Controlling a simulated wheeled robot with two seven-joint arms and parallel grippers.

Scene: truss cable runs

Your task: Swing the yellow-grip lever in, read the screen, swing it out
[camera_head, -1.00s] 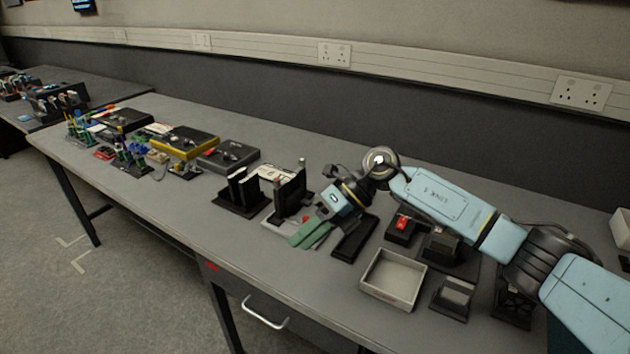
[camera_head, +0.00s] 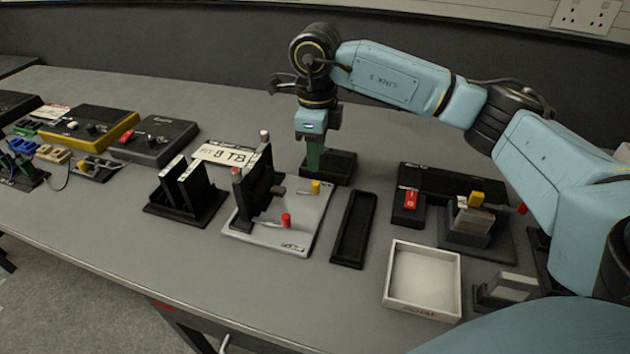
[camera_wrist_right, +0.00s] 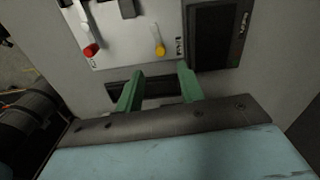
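The yellow-grip lever (camera_head: 316,187) stands at the back right of a light grey plate (camera_head: 290,238); its yellow grip also shows in the right wrist view (camera_wrist_right: 160,50). A red-grip lever (camera_head: 285,220) is at the plate's front. A black upright panel (camera_head: 257,185) rises from the plate, seen nearly edge-on, so no screen face is readable. My right gripper (camera_head: 315,160) points down behind the yellow grip, over a black block (camera_head: 340,168). In the right wrist view its green fingers (camera_wrist_right: 159,88) are apart with nothing held, short of the yellow grip. My left gripper is out of view.
A long black tray (camera_head: 353,230) lies right of the plate, with a white open box (camera_head: 457,290) beyond. A device with a red switch (camera_head: 411,201) and another with a yellow part (camera_head: 476,199) stand farther right. Black upright plates (camera_head: 186,190) stand to the left.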

